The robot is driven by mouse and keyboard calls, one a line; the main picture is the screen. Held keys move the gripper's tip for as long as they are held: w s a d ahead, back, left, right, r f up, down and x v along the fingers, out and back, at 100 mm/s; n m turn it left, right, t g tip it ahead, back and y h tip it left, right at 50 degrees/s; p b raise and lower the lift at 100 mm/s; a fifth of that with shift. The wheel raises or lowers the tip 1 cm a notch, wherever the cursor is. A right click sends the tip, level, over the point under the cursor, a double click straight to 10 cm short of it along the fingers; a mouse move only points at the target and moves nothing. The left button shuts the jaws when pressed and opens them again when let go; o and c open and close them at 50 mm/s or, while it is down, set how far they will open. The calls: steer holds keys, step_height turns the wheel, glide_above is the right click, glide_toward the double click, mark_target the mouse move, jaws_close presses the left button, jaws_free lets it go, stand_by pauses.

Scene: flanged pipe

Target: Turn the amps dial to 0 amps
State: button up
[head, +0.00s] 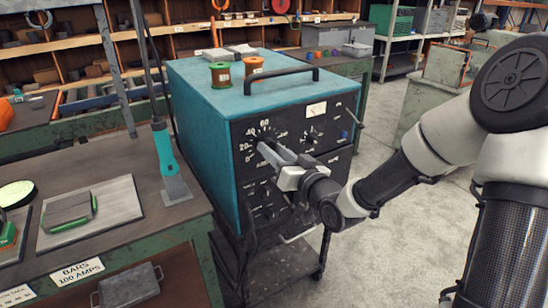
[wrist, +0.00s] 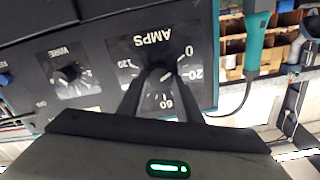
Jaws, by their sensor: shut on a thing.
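The teal welding machine (head: 205,140) has a black front panel with the amps dial (head: 266,136) at its upper left. In the wrist view the panel is upside down, and the amps dial (wrist: 160,84) shows under the word AMPS with 0, 20, 60 and 120 around it. My gripper (head: 266,150) reaches the dial from the front. In the wrist view my gripper (wrist: 160,92) has its two fingers on either side of the dial's knob, shut on it. A short white mark shows on the knob, but its exact reading is unclear. The fingers hide part of the scale.
A second dial marked WIRE (wrist: 68,75) sits beside the amps dial. A workbench (head: 110,215) with a teal-handled tool (head: 165,155) stands left of the machine. Two spools (head: 220,75) and a black handle (head: 282,78) are on top. Open floor lies to the right.

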steer(key=shift+n+b, duration=0.3)
steer(key=shift+n, duration=0.3)
steer(key=o, duration=1)
steer(key=shift+o, duration=0.2)
steer(key=p+v, duration=1.6)
steer(key=v, duration=0.1)
steer(key=shift+d, duration=0.2)
